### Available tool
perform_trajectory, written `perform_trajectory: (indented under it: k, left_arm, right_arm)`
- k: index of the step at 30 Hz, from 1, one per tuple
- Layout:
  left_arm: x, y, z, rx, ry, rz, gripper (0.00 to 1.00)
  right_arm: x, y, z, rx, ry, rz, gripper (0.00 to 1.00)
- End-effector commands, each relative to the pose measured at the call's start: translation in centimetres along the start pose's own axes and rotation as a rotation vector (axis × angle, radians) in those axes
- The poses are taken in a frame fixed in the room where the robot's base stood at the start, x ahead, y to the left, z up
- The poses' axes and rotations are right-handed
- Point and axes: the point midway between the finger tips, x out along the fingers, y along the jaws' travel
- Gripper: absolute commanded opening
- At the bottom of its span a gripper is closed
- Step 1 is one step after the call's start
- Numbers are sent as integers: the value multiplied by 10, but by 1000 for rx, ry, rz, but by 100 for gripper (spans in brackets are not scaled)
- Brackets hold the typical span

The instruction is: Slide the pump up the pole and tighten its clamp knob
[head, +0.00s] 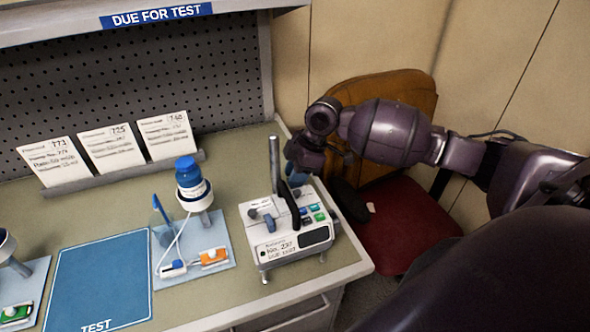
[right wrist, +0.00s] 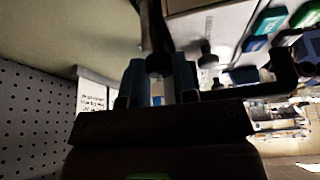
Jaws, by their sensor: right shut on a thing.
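The pump (head: 290,236) is a pale box at the table's right front corner, with coloured buttons, a dark screen and a label reading No. 230. A short grey pole (head: 275,165) rises upright at its back left. A black handle (head: 291,207) slants over its top; small knobs (head: 267,219) sit at its left. My right gripper (head: 296,178) is at the pump's back, beside the pole and the handle's far end. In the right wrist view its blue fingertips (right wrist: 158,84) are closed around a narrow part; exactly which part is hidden. My left gripper is out of view.
A blue-capped bottle (head: 190,178) on a holder stands left of the pump, beside a blue TEST mat (head: 100,280). Cards (head: 110,146) lean in a rack before the pegboard. A red-seated chair (head: 405,225) stands right of the table, under my right arm.

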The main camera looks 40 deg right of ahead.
Motion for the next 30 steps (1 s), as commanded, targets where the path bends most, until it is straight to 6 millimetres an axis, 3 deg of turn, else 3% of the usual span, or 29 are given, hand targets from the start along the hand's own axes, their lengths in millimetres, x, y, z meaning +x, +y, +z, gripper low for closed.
perform_trajectory:
  k: [15, 30]
  left_arm:
    - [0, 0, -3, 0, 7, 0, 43]
    - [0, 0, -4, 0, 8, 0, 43]
  right_arm:
    - [0, -2, 0, 270, 1, 114, 3]
    - [-1, -2, -1, 311, 1, 132, 3]
